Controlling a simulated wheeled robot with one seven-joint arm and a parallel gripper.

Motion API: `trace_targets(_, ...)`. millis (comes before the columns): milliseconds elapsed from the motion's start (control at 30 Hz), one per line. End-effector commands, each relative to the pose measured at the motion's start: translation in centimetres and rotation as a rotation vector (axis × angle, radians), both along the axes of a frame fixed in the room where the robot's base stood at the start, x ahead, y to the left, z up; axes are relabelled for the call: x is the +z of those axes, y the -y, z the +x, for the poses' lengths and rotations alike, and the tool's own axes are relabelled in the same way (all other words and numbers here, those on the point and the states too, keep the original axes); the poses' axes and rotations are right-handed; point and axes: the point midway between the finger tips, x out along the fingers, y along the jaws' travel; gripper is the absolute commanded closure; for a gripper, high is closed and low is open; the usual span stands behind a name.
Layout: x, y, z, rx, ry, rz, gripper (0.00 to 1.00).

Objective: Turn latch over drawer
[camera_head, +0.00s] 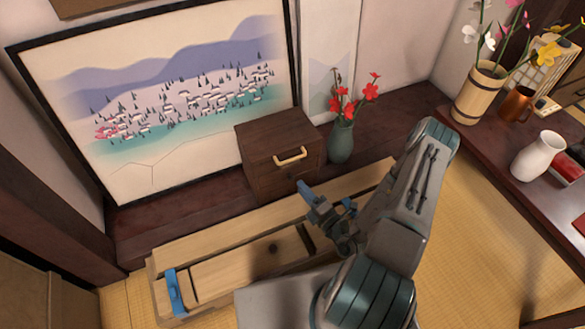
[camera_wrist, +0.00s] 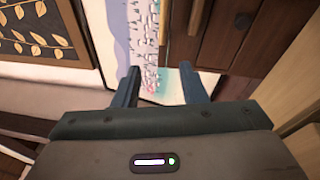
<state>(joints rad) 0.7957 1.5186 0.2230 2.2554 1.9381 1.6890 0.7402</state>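A small dark wooden cabinet (camera_head: 262,150) stands on the dark ledge against the wall. A pale brass bar, which looks like the latch (camera_head: 290,157), lies level across the upper part of its front. In the wrist view, turned sideways, the latch (camera_wrist: 193,18) shows at the top, left of a round drawer knob (camera_wrist: 244,21) on the cabinet front (camera_wrist: 220,50). The drawer looks shut. My gripper (camera_head: 327,197) is in front of and below the cabinet, apart from the latch. Its two blue fingers (camera_wrist: 159,88) are spread with nothing between them.
A green vase (camera_head: 341,142) with red flowers stands close right of the cabinet. A large framed landscape (camera_head: 165,100) is behind to the left. A long light wooden box (camera_head: 215,245) with a blue clasp (camera_head: 175,292) lies below my arm. Tatami (camera_head: 470,240) is open at right.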

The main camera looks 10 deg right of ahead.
Motion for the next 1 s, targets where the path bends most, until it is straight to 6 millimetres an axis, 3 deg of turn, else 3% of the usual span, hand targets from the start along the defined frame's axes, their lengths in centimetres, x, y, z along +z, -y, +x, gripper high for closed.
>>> trace_targets(133,-2.8,1.2,-0.9,-0.141,-0.092,0.086,0.62)
trace_targets(367,-4.4,1.8,-0.9,-0.217,-0.137,0.129,0.62)
trace_targets(567,-4.5,1.2,1.9,-0.213,-0.135,0.126,0.62)
trace_targets(800,-4.5,0.1,7.1,-0.213,-0.133,0.126,0.62)
trace_targets(1000,-4.5,-0.4,10.4,-0.215,-0.135,0.127,0.62)
